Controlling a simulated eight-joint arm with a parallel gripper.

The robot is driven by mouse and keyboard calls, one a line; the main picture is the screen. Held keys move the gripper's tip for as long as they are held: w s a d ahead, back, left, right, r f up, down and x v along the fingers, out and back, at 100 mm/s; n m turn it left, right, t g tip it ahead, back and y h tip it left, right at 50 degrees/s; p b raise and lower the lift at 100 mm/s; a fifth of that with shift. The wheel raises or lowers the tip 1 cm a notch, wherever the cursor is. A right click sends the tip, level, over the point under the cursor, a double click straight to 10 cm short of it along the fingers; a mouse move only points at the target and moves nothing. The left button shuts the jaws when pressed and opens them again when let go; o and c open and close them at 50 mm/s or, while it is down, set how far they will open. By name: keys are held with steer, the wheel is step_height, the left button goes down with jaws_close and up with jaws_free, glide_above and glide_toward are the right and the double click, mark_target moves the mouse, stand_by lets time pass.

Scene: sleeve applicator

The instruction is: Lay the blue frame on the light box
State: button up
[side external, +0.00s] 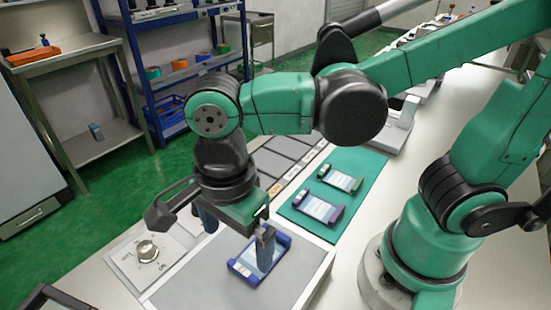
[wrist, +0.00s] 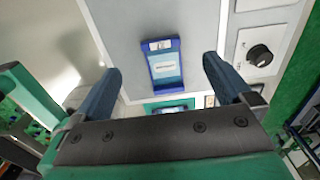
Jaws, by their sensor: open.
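The blue frame (side external: 246,265), holding a pale label card, lies flat on the grey top of the light box (side external: 205,285). In the wrist view the blue frame (wrist: 166,64) is whole and lies on the bare grey top (wrist: 122,32). My gripper (side external: 236,234) is open and empty above it. In the side view one finger hides part of the frame. In the wrist view the fingers of my gripper (wrist: 162,70) stand wide to either side of the frame, apart from it.
A green mat (side external: 298,212) beyond the box carries a purple frame (side external: 318,209) and a green frame (side external: 341,180). A knob (side external: 147,250) sits on a white panel to the left. Grey trays (side external: 277,165) line the bench behind.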

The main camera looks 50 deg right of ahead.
step_height(320, 180, up, 5)
steer(key=w+d+f+n+t, duration=0.1)
steer(key=w+d+n+t, duration=0.2)
steer(key=d+n, duration=0.4)
steer(key=w+d+f+n+t, duration=0.2)
steer(key=w+d+n+t, duration=0.1)
steer(key=d+n, duration=0.5)
steer(key=n+t, duration=0.1)
steer(key=n, duration=0.2)
steer(key=shift+d, duration=0.15)
